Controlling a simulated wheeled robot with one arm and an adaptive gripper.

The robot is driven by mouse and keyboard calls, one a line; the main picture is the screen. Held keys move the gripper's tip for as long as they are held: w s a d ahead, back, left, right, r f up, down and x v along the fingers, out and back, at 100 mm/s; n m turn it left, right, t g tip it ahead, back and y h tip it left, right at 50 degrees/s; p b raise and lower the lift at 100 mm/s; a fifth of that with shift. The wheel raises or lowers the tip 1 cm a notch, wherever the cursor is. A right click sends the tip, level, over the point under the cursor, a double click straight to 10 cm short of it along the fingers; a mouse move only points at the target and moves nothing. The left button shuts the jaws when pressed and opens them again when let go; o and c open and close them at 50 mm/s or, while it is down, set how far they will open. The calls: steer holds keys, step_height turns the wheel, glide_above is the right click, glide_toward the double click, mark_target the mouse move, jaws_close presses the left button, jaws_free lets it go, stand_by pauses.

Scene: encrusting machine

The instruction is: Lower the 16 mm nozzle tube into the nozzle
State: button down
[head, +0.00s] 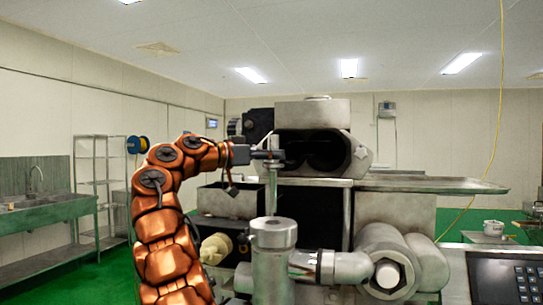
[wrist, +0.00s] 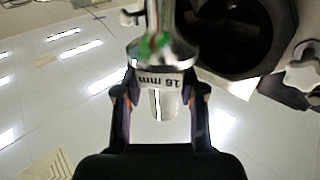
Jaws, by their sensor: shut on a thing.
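The 16 mm nozzle tube (head: 272,188) is a slim, upright metal tube with its lower end at or just above the top of the nozzle. I cannot tell whether its tip is inside the opening. In the wrist view the tube (wrist: 158,103) has a white "16 mm" label, a flared metal part and a green mark. My gripper (head: 268,154) is shut on the tube near its upper end; its two fingers (wrist: 159,98) flank the labelled part in the wrist view. The nozzle (head: 273,262) is a thick, upright grey metal cylinder below the tube.
The encrusting machine (head: 312,112) stands close behind my gripper, with a dark double opening. A horizontal pipe (head: 345,267) joins the nozzle on its right. A flat metal tray (head: 430,184) extends right. A control panel (head: 507,277) is at the lower right.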

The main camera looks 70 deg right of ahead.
steer(key=b, duration=0.6)
glide_above(271, 210)
steer(key=shift+d+f, duration=0.1)
steer(key=shift+f, duration=2.7)
steer(key=shift+f+b, duration=4.4)
steer(key=shift+f, duration=0.2)
steer(key=c, duration=0.6)
jaws_free()
steer(key=shift+o, duration=1)
